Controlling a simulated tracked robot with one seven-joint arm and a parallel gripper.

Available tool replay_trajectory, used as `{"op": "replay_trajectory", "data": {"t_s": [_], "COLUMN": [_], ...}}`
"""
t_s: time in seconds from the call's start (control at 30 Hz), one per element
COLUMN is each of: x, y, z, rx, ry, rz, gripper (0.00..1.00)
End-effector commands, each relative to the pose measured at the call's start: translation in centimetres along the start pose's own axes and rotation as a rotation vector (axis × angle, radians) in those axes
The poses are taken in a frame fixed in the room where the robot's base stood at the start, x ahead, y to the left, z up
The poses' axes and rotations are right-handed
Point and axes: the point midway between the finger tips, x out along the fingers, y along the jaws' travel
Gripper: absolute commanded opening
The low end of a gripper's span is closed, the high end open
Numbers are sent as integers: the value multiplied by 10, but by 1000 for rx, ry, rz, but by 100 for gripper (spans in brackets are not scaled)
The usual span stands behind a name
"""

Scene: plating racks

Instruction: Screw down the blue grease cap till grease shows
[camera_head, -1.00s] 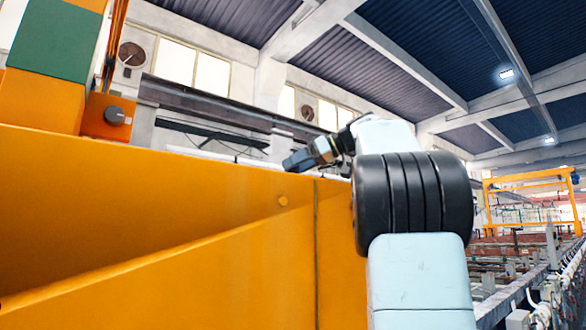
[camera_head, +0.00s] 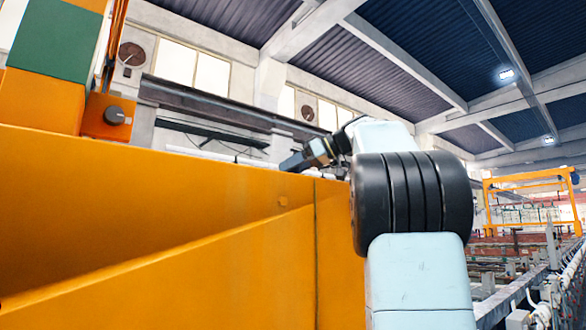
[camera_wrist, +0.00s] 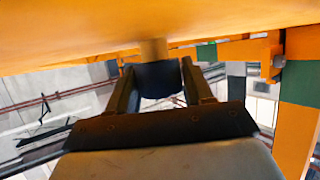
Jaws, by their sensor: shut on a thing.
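The blue grease cap (camera_wrist: 160,82) shows dark blue in the wrist view, between my two fingers, below a brass-coloured stem (camera_wrist: 153,50) at the orange beam. My gripper (camera_wrist: 159,70) is shut on the cap, with one finger on each side. In the head view my gripper (camera_head: 292,162) is at the top edge of the orange beam (camera_head: 180,200), and the cap cannot be made out there. The cap's far side is hidden, and I see no grease.
The orange beam fills the left and middle of the head view, close to my arm. An orange post with a green panel (camera_head: 57,42) and a grey knob (camera_head: 115,116) stand at the left. Racks and rails (camera_head: 530,290) run along the right.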

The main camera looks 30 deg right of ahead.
Motion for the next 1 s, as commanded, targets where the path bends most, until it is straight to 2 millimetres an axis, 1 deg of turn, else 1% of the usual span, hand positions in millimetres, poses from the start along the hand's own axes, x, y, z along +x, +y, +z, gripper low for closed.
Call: {"op": "replay_trajectory", "data": {"t_s": [0.27, 0.47, 0.67, 1.0], "x": [-1, -1, -1, -1], "y": [0, -1, -1, -1], "z": [0, 0, 0, 0], "rx": [8, 38, 95, 214], "ry": [1, 1, 1, 2], "rz": [21, 95, 236, 529], "gripper": [20, 20, 20, 20]}}
